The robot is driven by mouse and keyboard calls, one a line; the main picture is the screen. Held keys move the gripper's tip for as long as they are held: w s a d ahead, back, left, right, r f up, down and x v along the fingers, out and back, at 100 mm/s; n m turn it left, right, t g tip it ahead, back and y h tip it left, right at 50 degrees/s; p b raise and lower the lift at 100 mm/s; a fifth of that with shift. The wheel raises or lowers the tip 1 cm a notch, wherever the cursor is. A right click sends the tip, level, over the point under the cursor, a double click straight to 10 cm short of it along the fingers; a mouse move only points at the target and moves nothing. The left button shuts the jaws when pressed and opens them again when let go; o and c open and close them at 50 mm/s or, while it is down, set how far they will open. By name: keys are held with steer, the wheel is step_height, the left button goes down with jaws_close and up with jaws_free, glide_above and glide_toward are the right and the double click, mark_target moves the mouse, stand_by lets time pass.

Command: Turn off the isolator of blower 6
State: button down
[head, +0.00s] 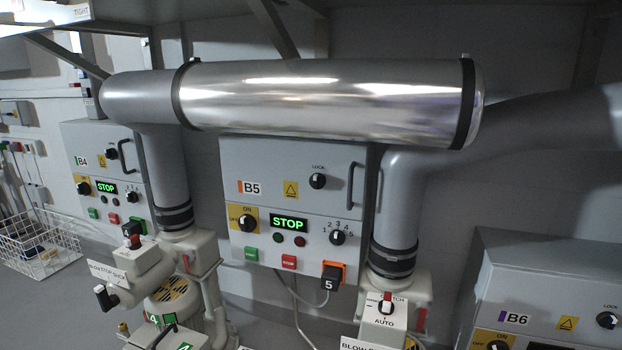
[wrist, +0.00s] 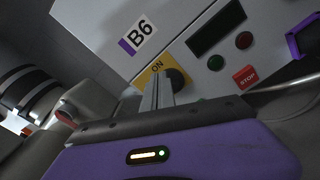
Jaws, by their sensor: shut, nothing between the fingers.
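The grey B6 control box (head: 560,285) is at the lower right of the head view, cut off by the frame. Its isolator, a dark knob on a yellow plate (head: 490,339), shows at the bottom edge. In the wrist view the isolator knob (wrist: 177,78) sits on its yellow plate (wrist: 147,78) marked ON, below the B6 label (wrist: 138,35). My gripper (wrist: 158,90) is shut and empty, its fingertips just in front of the knob and partly covering the plate. I cannot tell whether they touch it or which way the knob points. The head view does not show my gripper.
The B6 display (wrist: 215,32) looks dark. A red STOP button (wrist: 245,77) and a purple-framed part (wrist: 303,40) are to the right. The B5 box (head: 293,190), its display reading STOP, and the B4 box (head: 100,165) stand left. Large pipes (head: 320,100) cross above.

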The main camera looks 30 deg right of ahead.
steer(key=shift+v, duration=1.15)
steer(key=shift+r, duration=0.1)
steer(key=shift+w+d+n+p, duration=0.35)
steer(key=shift+w+d+n, duration=0.1)
steer(key=shift+d+n, duration=0.55)
steer(key=shift+w+d+n+p, duration=0.45)
steer(key=shift+d+n, duration=0.4)
steer(key=shift+n, duration=0.15)
steer(key=shift+w+d+n+p, duration=0.3)
steer(key=shift+w+d+n, duration=0.2)
steer(key=shift+d+n, duration=0.5)
steer(key=shift+w+a+f+b, duration=0.2)
steer(key=shift+f+b, duration=0.4)
steer(key=shift+b, duration=0.2)
steer(key=shift+w+a+b, duration=0.25)
steer(key=shift+w+b, duration=0.05)
steer(key=shift+b, duration=0.15)
